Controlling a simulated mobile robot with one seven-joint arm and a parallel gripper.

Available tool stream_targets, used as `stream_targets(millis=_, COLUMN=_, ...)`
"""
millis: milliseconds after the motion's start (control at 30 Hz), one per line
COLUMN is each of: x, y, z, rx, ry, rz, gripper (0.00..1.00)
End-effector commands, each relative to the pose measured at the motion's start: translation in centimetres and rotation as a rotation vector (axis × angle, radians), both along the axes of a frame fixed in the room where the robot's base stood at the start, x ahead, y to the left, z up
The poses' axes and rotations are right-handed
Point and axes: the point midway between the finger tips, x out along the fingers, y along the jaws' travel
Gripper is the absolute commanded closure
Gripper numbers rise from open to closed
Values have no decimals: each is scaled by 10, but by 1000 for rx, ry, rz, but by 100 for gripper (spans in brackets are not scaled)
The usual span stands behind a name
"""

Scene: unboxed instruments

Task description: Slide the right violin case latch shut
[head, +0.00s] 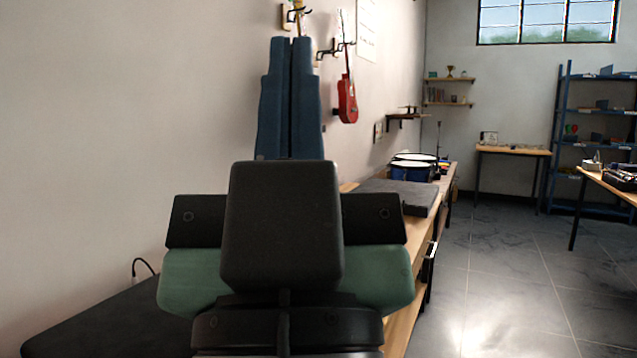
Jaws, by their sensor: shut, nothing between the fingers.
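My gripper (292,45) stands in the middle of the head view, its two dark blue fingers pointing up and pressed together with only a thin seam between them. It is empty. The dark block, black bars and green panels below belong to my arm and hide much of the bench. I cannot make out the violin case or its right latch for certain. A flat dark slab (395,192) lies on the wooden bench (402,252) right of my gripper, partly hidden. Another dark flat surface (95,322) is at lower left. My fingers appear against the wall, touching nothing visible.
A blue drum (411,171) stands farther along the bench. A red stringed instrument (347,98) hangs on the left wall. A thin black curved cable or handle (145,264) rises at left. The tiled floor (505,290) to the right is clear. Blue shelving (562,105) stands beyond.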

Motion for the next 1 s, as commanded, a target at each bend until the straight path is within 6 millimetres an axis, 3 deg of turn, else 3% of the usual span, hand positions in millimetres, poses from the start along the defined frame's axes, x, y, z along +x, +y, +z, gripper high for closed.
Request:
stream_targets(millis=33, x=0, y=0, z=38, rx=0, ry=0, rz=0, gripper=100)
stream_targets(millis=700, x=0, y=0, z=266, rx=0, ry=0, rz=1, gripper=100)
stream_targets(millis=833, x=0, y=0, z=292, rx=0, ry=0, rz=1, gripper=100)
stream_targets(millis=1000, x=0, y=0, z=298, rx=0, ry=0, rz=1, gripper=100)
